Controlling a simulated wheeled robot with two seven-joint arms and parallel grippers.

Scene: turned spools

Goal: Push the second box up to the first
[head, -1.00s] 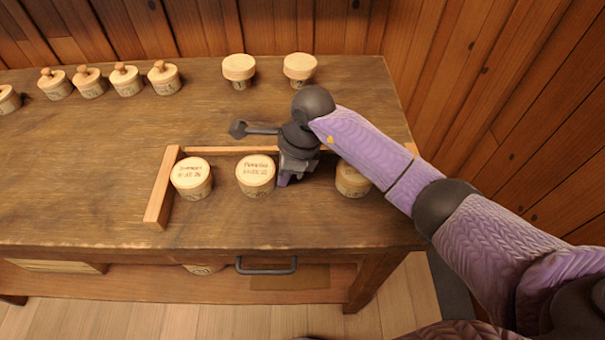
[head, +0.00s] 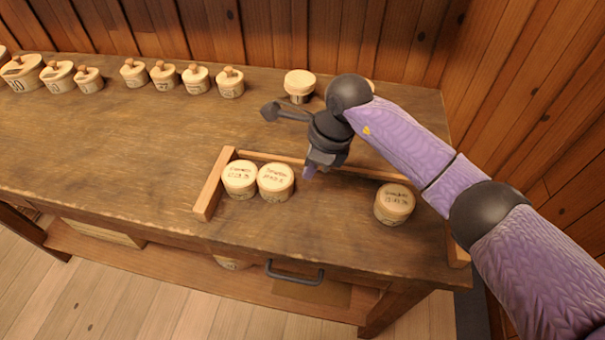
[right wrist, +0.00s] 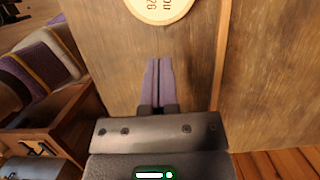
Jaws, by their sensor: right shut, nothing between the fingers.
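The first box (head: 239,180) is a round pale box with a lettered lid, at the left end of a low wooden rail frame on the table. The second box (head: 276,183), alike, stands right beside it, their lids seeming to touch. A third such box (head: 394,205) stands apart to the right. My right gripper (head: 309,173) is shut and empty, just right of the second box with a small gap. In the right wrist view its closed fingers (right wrist: 158,64) point at a lettered lid (right wrist: 158,8), apart from it. My left gripper is not in view.
The wooden rail frame has a left end piece (head: 214,184) and a back rail. Several knobbed boxes and a spool-like piece (head: 299,84) stand along the table's back. The table (head: 130,140) is clear left of the frame. A drawer handle (head: 295,274) is in front.

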